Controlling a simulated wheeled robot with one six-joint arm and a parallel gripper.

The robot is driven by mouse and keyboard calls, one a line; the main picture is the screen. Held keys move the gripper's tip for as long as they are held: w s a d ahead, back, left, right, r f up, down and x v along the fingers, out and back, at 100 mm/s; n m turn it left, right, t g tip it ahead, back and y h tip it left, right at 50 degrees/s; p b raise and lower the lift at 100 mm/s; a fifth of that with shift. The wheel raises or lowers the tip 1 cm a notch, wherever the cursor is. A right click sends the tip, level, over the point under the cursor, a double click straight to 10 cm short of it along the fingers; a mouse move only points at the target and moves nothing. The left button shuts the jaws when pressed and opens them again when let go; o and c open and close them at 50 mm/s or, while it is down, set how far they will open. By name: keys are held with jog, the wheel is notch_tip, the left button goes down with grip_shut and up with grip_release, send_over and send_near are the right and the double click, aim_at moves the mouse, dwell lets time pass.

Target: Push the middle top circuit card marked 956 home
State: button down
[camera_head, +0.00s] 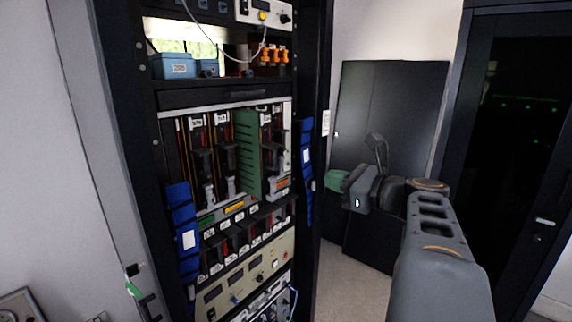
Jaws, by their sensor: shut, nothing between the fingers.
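The card cage (228,107) is in the rack at left centre, with an upper row of circuit cards under its top rail. A green circuit card (249,155) stands out from this row near the middle, its broad face showing; I cannot read a number on it, so I cannot tell if it is 956. Other upper cards (197,133) sit to its left with small white labels, too small to read. My gripper (338,181) is to the right of the rack, clear of the cards. It is shut and empty.
A lower row of cards (240,236) and a beige instrument panel (246,275) are below. Blue holders (183,232) hang on the rack posts. A blue box (174,66) sits on the shelf above. A dark panel (395,100) stands behind my arm; floor shows between it and the rack.

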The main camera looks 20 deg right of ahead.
jog(key=r+m, duration=0.1)
jog(key=r, duration=0.1)
jog(key=m+p, duration=0.1)
jog(key=p, duration=0.2)
send_near(277, 158)
jog(key=shift+t+y, duration=0.3)
jog(key=x, duration=0.7)
jog(key=shift+w+f, duration=0.3)
jog(key=shift+w, duration=0.05)
